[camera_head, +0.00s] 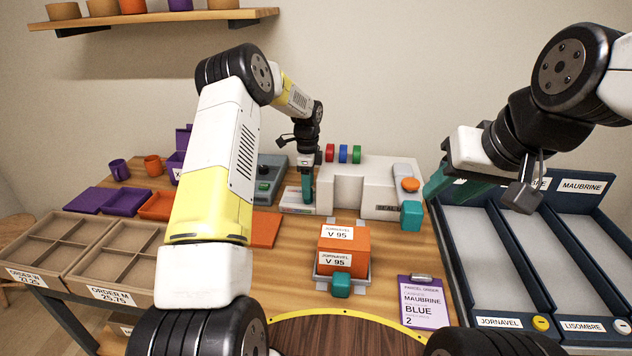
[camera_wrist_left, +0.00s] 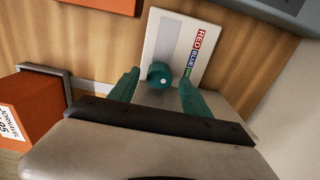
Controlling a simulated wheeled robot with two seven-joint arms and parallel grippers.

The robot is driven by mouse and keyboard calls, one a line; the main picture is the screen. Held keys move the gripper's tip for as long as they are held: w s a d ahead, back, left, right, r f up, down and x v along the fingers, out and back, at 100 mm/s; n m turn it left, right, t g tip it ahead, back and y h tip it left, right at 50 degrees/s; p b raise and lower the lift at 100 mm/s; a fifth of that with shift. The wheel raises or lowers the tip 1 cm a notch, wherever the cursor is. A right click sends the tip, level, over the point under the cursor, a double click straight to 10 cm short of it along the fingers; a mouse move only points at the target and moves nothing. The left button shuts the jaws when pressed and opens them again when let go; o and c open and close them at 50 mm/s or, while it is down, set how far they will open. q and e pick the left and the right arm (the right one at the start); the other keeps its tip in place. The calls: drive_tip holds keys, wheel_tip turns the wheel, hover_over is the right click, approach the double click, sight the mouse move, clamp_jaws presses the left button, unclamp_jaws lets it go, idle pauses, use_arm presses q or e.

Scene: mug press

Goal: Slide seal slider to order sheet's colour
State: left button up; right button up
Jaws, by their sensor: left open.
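The seal slider's round teal knob (camera_wrist_left: 159,73) stands on a white plate (camera_wrist_left: 165,35) in the left wrist view. RED, BLUE and green labels (camera_wrist_left: 197,55) run along the plate's right side; the knob sits nearer the green end than the red. My left gripper (camera_wrist_left: 159,77) is open, one finger on each side of the knob with gaps showing. In the head view my left gripper (camera_head: 307,188) reaches down at the white plate (camera_head: 296,208), hiding the knob. The order sheet (camera_head: 422,302) reads MAUBRINE, BLUE, 2. My right gripper (camera_head: 455,187) is away to the right, its jaw gap unclear.
The white press (camera_head: 345,183), with red, blue and green rings on top, stands right of the left gripper. An orange box (camera_head: 343,250) marked JORNAVEL V 95 sits in front. Dark-blue trays (camera_head: 500,322) stand right; cardboard trays (camera_head: 112,292) stand left.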

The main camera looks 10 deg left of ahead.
use_arm(q)
drive_tip(key=shift+f, duration=1.3)
clamp_jaws()
idle(0.5)
